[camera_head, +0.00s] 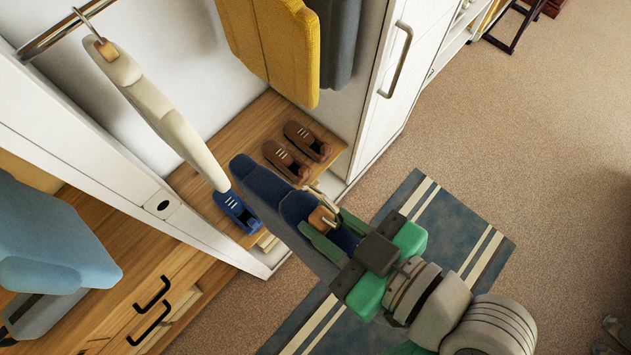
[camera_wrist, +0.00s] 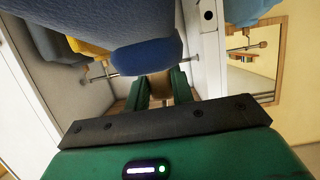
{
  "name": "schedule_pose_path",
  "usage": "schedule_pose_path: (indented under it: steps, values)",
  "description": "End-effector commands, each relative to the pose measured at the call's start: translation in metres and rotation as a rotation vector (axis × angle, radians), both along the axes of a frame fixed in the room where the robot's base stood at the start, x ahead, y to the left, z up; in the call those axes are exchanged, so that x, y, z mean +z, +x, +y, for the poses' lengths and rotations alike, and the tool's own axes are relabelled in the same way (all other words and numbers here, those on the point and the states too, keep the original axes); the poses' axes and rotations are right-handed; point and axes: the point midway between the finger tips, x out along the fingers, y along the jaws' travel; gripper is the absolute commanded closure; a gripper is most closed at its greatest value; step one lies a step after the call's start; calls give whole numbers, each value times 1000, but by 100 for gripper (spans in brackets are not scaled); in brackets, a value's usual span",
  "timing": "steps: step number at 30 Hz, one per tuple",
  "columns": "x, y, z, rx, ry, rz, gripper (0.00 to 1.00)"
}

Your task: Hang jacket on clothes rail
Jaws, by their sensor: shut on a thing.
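The navy blue jacket (camera_head: 262,187) is on a hanger with a wooden neck block and a metal hook (camera_head: 328,197). My gripper (camera_head: 323,222) is shut on the hanger's neck block, with the jacket held in front of the open wardrobe. The metal clothes rail (camera_head: 62,32) shows at the upper left of the head view, apart from the held hook.
A cream garment (camera_head: 150,102) hangs from the rail. Yellow (camera_head: 265,50) and grey (camera_head: 340,35) garments hang further right, with a gap between. Shoes (camera_head: 286,160) stand on the wooden wardrobe floor (camera_head: 215,170).

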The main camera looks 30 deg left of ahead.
Motion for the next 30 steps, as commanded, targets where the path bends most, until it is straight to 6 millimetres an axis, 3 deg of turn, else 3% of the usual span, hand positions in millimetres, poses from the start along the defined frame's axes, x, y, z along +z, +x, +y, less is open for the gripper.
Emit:
schedule_pose_path:
  steps: [30]
  values:
    - [0, 102, -29, 1, 0, -3, 100]
